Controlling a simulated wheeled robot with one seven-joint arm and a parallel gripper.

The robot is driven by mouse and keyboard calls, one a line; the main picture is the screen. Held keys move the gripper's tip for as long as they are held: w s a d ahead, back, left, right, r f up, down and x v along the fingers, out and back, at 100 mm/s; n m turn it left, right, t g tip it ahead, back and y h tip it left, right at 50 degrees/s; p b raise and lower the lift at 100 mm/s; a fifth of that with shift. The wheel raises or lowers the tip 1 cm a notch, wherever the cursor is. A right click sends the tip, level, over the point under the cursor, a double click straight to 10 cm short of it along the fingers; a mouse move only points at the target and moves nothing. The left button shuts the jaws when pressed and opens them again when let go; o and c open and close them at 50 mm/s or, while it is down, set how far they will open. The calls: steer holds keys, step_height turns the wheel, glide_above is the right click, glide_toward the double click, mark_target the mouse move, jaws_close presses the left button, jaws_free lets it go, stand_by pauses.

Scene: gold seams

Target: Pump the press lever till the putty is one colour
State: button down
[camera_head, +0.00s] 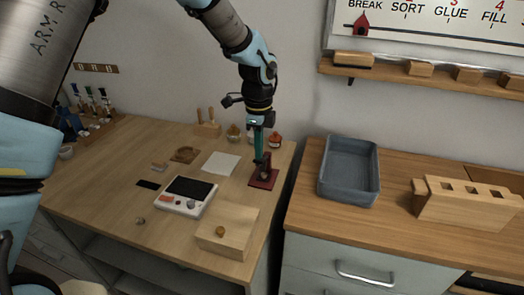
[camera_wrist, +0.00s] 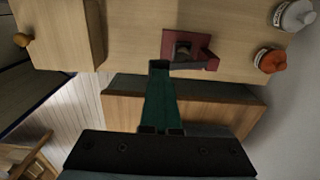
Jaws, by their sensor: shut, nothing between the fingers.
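The press, a small dark red stand (camera_head: 262,182), sits near the right edge of the left wooden table. In the wrist view the red press (camera_wrist: 201,43) shows from above, with a dark round part on it. My gripper (camera_head: 259,162) has green fingers pointing down at the press. In the wrist view my gripper (camera_wrist: 160,66) is shut and empty, its tips at the near left corner of the press. I cannot tell whether they touch it. The lever is not clearly made out, and the putty and its colour cannot be seen.
Small jars, one with an orange lid (camera_wrist: 271,60), stand behind the press. A white scale (camera_head: 187,196), a pale sheet (camera_head: 221,163) and a wooden box (camera_head: 228,231) lie to its left and front. A grey-blue tray (camera_head: 349,172) sits on the right counter, across a gap.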

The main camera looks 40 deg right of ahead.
steer(key=shift+w+d+r+p, duration=0.25)
steer(key=shift+d+r+p, duration=0.15)
steer(key=shift+r+p, duration=0.25)
steer(key=shift+w+d+r+p, duration=0.25)
steer(key=shift+d+r+p, duration=0.1)
steer(key=shift+r+p, duration=0.25)
steer(key=shift+w+d+r+p, duration=0.5)
steer(key=shift+d+r+p, duration=0.15)
steer(key=shift+d+p, duration=0.2)
steer(key=shift+a+r+p, duration=0.1)
steer(key=shift+r+p, duration=1.1)
steer(key=shift+r, duration=1.25)
